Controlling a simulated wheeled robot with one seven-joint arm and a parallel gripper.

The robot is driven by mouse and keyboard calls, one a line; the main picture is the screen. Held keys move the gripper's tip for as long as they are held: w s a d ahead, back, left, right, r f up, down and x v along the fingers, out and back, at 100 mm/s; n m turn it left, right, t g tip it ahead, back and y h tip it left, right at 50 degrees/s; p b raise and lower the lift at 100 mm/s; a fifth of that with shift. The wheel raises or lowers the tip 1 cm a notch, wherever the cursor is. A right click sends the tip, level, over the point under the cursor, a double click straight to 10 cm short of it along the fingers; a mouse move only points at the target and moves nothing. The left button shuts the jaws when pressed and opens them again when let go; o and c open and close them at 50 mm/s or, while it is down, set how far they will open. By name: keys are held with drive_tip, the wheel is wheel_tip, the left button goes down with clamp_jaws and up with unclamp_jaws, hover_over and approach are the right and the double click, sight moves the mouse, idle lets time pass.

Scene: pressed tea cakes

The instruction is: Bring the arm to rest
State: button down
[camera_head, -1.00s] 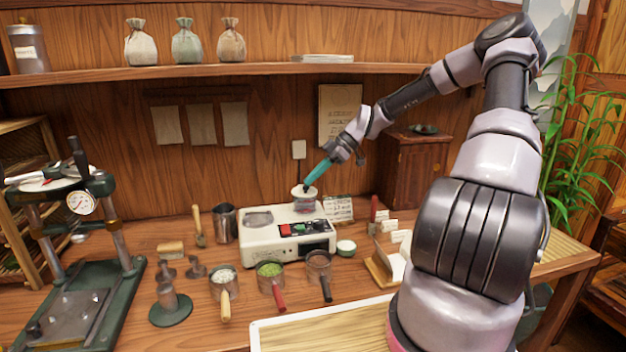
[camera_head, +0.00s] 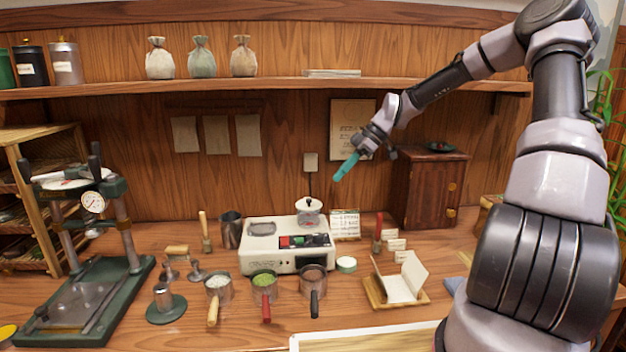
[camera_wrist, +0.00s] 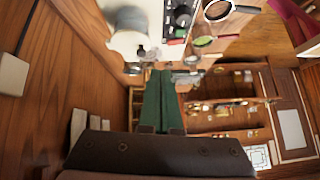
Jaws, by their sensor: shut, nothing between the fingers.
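My gripper (camera_head: 346,167) has teal fingers and hangs in the air in front of the back wall, above and to the right of the white machine (camera_head: 262,262). Its fingers are together with nothing between them. The fingers (camera_wrist: 162,100) also show in the wrist view, pointing away from the camera. My arm comes in from the right side of the head view and reaches left.
A shelf (camera_head: 200,88) with several cloth bags runs along the wall behind my arm. Below are three handled cups, a press (camera_head: 90,285) at left, a paper holder (camera_head: 397,288) and a wooden cabinet (camera_head: 428,190) close to the right of my gripper. The air around the fingers is clear.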

drive_tip(key=s+d+r+m+t+h, duration=0.3)
drive_tip(key=s+r+m, duration=0.7)
drive_tip(key=s, duration=0.4)
drive_tip(key=s+d+r+m+t+h, duration=0.3)
drive_tip(key=s+d+r+m+t, duration=0.2)
drive_tip(key=s+r+m, duration=0.5)
drive_tip(key=s+d+m, duration=0.1)
drive_tip(key=s, duration=0.3)
